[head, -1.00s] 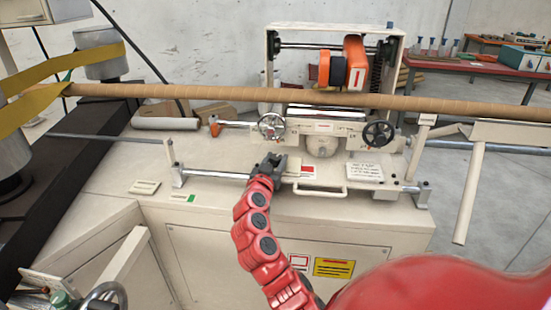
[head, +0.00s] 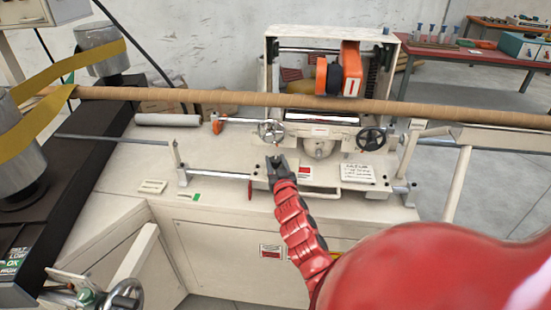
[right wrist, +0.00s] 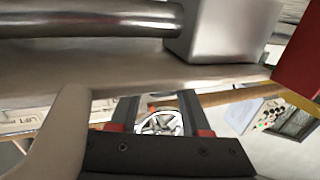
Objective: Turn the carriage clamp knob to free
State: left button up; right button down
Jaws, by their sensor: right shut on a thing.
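My right gripper (head: 276,165) is at the front of the winder's carriage (head: 320,150), below the left, pale handwheel (head: 271,132). It is shut on a small part there, taken to be the carriage clamp knob; the fingers hide most of it in the head view. In the right wrist view the two fingers (right wrist: 158,120) stand apart, with a spoked wheel (right wrist: 157,123) showing between them. I cannot tell the knob's turn angle. My left gripper is not in view.
A long brown tube (head: 230,97) runs across above the carriage. A steel guide rod (head: 220,175) lies to the gripper's left, with a red handle (head: 250,190) hanging close by. A black handwheel (head: 371,139) is at the right. The cabinet top (head: 125,170) at left is mostly clear.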

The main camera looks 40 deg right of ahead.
jog(key=shift+c, duration=1.8)
grip_release()
jog(key=shift+s+a+f, duration=0.1)
jog(key=shift+s+a, duration=0.15)
jog(key=shift+s, duration=0.1)
jog(key=b+v, duration=0.1)
jog(key=v, duration=1.5)
jog(key=shift+s+b, duration=0.3)
jog(key=shift+b, duration=0.05)
jog(key=shift+w, duration=0.1)
